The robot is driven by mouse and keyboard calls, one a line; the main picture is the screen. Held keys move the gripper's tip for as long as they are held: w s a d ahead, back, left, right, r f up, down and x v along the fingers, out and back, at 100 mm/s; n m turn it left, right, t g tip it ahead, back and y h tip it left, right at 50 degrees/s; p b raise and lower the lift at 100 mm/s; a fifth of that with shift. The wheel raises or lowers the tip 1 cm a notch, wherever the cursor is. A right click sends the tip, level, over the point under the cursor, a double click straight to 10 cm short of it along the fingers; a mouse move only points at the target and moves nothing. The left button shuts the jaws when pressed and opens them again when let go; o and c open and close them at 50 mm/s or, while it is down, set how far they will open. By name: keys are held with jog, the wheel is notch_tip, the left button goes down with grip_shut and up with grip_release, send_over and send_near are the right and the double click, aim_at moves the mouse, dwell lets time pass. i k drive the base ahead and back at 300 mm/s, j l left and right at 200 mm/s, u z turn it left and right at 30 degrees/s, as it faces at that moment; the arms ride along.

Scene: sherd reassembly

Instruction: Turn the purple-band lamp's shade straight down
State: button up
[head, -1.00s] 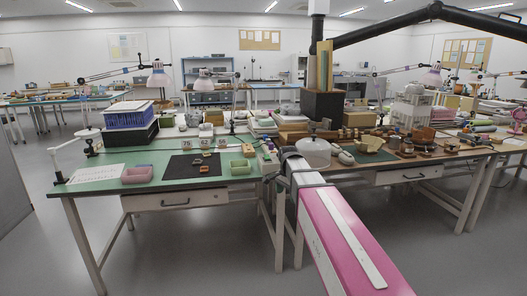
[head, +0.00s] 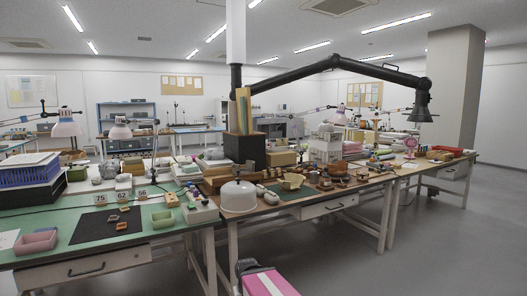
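Several desk lamps with pale pinkish shades stand along the benches. One shade (head: 66,125) hangs at the far left and a second shade (head: 120,130) is just right of it, over the green-topped bench. A third shade (head: 339,115) is right of centre, above the brown-topped bench. Bands on the lamp arms are too small for me to tell which is purple.
A black extraction arm with a dark hood (head: 424,105) spans the right bench. A blue crate (head: 25,172), a black box (head: 245,149) and a white dome (head: 238,196) crowd the tops. Open grey floor (head: 420,260) lies at the right front.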

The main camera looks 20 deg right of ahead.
aim_at(339, 117)
jog(key=u, duration=0.55)
jog(key=i+u, duration=0.1)
jog(key=u, duration=0.95)
jog(key=l+u, duration=0.15)
jog(key=u, duration=0.4)
jog(key=i+l+u, duration=0.1)
jog(key=u, duration=1)
jog(key=l+u, duration=0.1)
jog(key=u, duration=0.45)
jog(key=l+u, duration=0.1)
jog(key=u, duration=0.4)
jog(key=k+u, duration=0.15)
jog(key=k, duration=0.15)
jog(key=k+j+z, duration=0.25)
jog(key=k+z, duration=0.65)
jog(key=k+j, duration=0.1)
jog(key=k, duration=0.5)
jog(key=k+j+u, duration=0.1)
jog(key=k, duration=0.45)
jog(key=k+j, duration=0.15)
jog(key=k, duration=0.45)
jog(key=k+u, duration=0.25)
jog(key=k, duration=1.65)
jog(key=k+z, duration=0.1)
jog(key=k, duration=0.5)
jog(key=k+l+z, duration=0.1)
jog(key=k, duration=0.55)
jog(key=k+l, duration=0.25)
jog(key=k, duration=0.35)
jog(key=j+z, duration=0.05)
